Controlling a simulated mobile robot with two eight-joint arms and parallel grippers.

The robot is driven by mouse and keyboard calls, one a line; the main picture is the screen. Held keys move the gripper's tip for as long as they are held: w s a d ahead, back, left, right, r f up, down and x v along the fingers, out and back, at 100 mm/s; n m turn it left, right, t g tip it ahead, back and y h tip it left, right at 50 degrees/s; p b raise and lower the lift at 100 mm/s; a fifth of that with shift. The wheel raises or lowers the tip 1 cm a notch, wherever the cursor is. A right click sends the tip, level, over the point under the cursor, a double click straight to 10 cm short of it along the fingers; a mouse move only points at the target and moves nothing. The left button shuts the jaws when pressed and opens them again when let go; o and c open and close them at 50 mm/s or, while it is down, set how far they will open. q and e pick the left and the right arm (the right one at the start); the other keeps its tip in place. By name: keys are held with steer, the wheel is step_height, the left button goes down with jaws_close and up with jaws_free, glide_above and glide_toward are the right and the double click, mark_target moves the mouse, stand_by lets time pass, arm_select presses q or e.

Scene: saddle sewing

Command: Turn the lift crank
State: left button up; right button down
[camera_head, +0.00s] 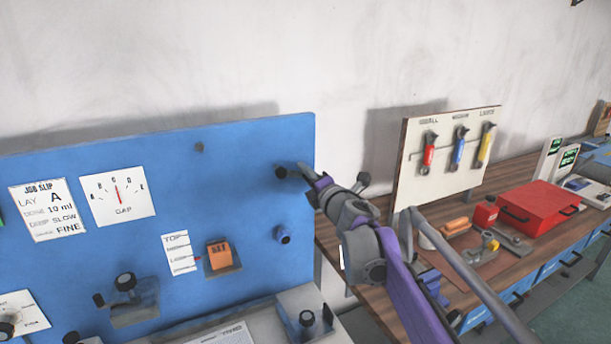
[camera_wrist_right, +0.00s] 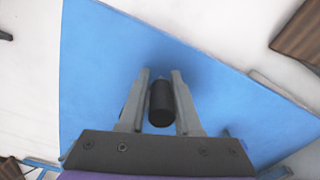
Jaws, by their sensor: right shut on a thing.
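My right gripper (camera_head: 291,172) comes in from the right, at the upper right of the blue panel (camera_head: 240,150). Its two grey fingers are shut on a black cylindrical handle (camera_wrist_right: 161,104), which sits between them in the right wrist view. The handle's black end (camera_head: 281,172) shows just left of the fingers in the head view. I take it for the lift crank's handle; the rest of the crank is hidden behind the gripper. My left gripper is not in view.
The panel carries a gap dial (camera_head: 117,195), a job slip (camera_head: 47,208), an orange block (camera_head: 219,254), a black-knobbed crank (camera_head: 126,284) and a blue knob (camera_head: 283,235). At right, a wooden bench holds a tool board (camera_head: 447,170) and a red box (camera_head: 538,205).

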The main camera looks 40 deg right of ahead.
steer(key=shift+r+n, duration=0.15)
steer(key=shift+n, duration=0.35)
steer(key=c, duration=0.7)
jaws_free()
steer(key=shift+a, duration=0.1)
steer(key=shift+s, duration=0.35)
steer(key=b+v, duration=0.1)
steer(key=v, duration=0.9)
